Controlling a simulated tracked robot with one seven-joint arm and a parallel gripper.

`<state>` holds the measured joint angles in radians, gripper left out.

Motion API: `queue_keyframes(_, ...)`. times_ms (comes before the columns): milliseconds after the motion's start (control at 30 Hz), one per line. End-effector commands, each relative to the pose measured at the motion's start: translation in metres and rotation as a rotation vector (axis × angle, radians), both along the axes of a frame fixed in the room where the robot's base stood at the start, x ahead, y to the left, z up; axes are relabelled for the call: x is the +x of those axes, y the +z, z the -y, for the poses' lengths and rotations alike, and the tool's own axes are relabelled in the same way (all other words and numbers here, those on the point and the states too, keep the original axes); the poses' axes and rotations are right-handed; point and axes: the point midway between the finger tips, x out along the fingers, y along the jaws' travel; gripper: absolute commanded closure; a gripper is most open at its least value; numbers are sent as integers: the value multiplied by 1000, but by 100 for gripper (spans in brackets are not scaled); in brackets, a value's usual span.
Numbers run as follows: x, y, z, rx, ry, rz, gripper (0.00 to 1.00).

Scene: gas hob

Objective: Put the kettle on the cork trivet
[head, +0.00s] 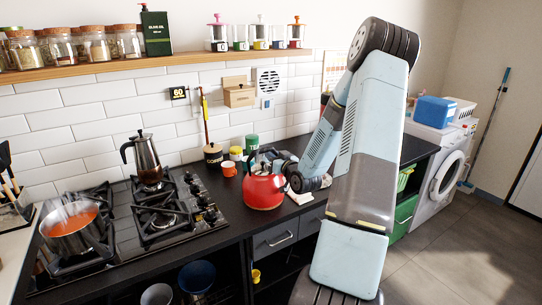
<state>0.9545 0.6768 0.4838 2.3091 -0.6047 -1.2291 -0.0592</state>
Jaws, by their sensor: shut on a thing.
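The red kettle (265,191) is at the counter, right of the hob, upright, with a dark handle arching over its top. My gripper (274,160) reaches in from the right at the top of the kettle and is shut on its handle. The fingertips are small and partly lost against the dark handle. I cannot tell whether the kettle's base touches the counter or hangs just above it. I cannot make out the cork trivet; the kettle and my arm hide part of the counter.
The gas hob (164,222) carries a moka pot (147,160) and a steaming saucepan (73,230). An orange mug (229,169), a yellow-and-white canister (236,153) and a green canister (252,143) stand behind the kettle. A whitish flat item (301,197) lies right of it.

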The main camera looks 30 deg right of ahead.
Motion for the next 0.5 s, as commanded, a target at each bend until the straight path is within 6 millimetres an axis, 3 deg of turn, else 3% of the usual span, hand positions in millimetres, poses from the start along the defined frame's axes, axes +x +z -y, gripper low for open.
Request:
queue_keyframes(100, 0, 0, 0, 0, 1, 3, 100)
queue_keyframes(133, 0, -1, 0, 0, 0, 0, 80)
queue_keyframes(367, 0, -1, 0, 0, 0, 0, 58)
queue_keyframes(500, 0, -1, 0, 0, 0, 0, 57)
